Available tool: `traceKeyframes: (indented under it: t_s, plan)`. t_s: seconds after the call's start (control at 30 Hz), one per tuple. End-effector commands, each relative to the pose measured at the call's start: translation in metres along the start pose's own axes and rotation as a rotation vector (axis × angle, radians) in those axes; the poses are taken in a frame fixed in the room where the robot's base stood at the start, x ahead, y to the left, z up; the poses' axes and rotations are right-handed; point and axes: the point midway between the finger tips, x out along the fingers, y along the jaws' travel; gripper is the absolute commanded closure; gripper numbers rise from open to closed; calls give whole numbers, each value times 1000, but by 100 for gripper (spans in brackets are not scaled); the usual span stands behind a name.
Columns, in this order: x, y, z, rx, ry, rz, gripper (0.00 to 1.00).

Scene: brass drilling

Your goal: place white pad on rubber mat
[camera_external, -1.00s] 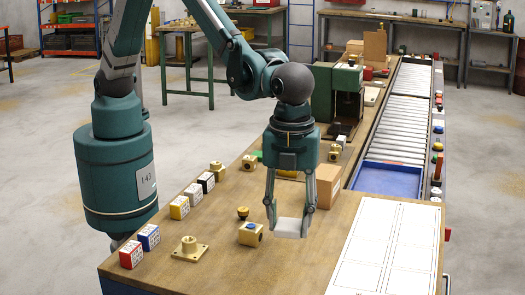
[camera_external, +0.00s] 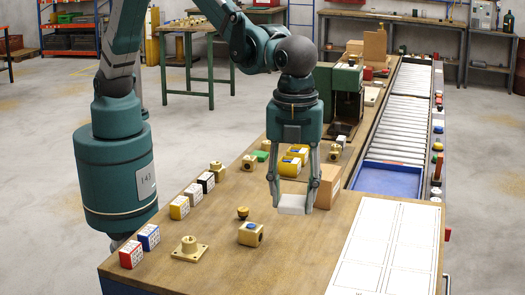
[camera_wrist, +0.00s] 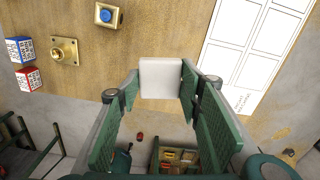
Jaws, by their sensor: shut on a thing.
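The white pad (camera_external: 292,204) is a small flat white block. My gripper (camera_external: 291,198) is shut on it and holds it above the wooden bench (camera_external: 215,268). In the wrist view the pad (camera_wrist: 161,78) sits between the two green fingers. In the external view it hangs beside the cardboard box (camera_external: 328,187). I cannot pick out the rubber mat for certain; a dark flat patch (camera_external: 341,130) shows at the green machine.
A yellow block with a blue button (camera_external: 251,234) and a brass flange (camera_external: 189,249) stand on the near bench. Yellow blocks (camera_external: 296,155) stand behind the gripper. A blue tray (camera_external: 390,180) and white sheet (camera_external: 388,245) lie right.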

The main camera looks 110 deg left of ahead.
Motion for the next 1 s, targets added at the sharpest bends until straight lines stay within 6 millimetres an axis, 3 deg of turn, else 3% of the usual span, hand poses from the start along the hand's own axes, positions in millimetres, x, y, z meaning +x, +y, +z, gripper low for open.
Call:
traceKeyframes:
  t_s: [0.27, 0.5, 1.0]
  plan:
    - [0, -30, 63, -131, 0, 0, 76]
    - [-1, -54, 130, -274, 0, 0, 76]
    - [-2, -85, 274, -573, 0, 0, 76]
